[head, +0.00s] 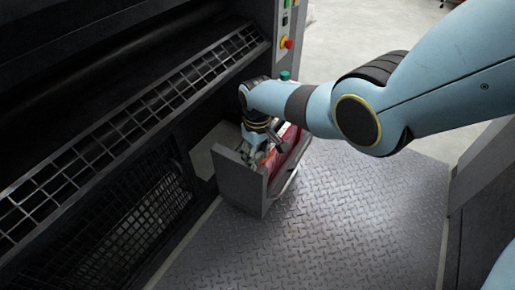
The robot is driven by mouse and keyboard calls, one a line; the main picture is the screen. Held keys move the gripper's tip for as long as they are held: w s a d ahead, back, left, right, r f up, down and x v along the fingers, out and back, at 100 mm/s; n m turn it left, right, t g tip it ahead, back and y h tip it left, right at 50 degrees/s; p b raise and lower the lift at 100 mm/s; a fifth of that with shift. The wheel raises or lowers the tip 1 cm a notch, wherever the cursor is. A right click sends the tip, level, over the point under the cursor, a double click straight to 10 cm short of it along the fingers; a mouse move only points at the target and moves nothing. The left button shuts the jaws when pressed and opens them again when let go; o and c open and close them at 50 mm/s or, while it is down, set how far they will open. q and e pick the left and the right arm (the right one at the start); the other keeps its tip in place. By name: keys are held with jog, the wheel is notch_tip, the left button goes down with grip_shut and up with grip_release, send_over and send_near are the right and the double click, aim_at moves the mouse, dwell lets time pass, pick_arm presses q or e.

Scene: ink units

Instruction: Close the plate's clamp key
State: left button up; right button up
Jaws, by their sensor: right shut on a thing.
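My right arm reaches in from the right, and my right gripper (260,160) points down into a grey open-topped unit (242,184) at the press's side. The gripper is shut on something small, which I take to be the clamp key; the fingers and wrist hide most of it. A red surface (290,150) shows inside the unit, just right of the gripper. I cannot make out the plate or how far the key is turned. My left gripper is not in view.
A dark press with a long slotted grille (130,122) fills the left side. A post with a red button (286,43) stands behind my arm. The diamond-plate floor (350,220) in front is clear. A dark panel (485,180) stands at the right.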

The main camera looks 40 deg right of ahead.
aim_at(257, 155)
jog(key=shift+n, duration=1.6)
jog(key=o, duration=1.2)
notch_tip(257, 155, up, 12)
jog(key=shift+f, duration=0.1)
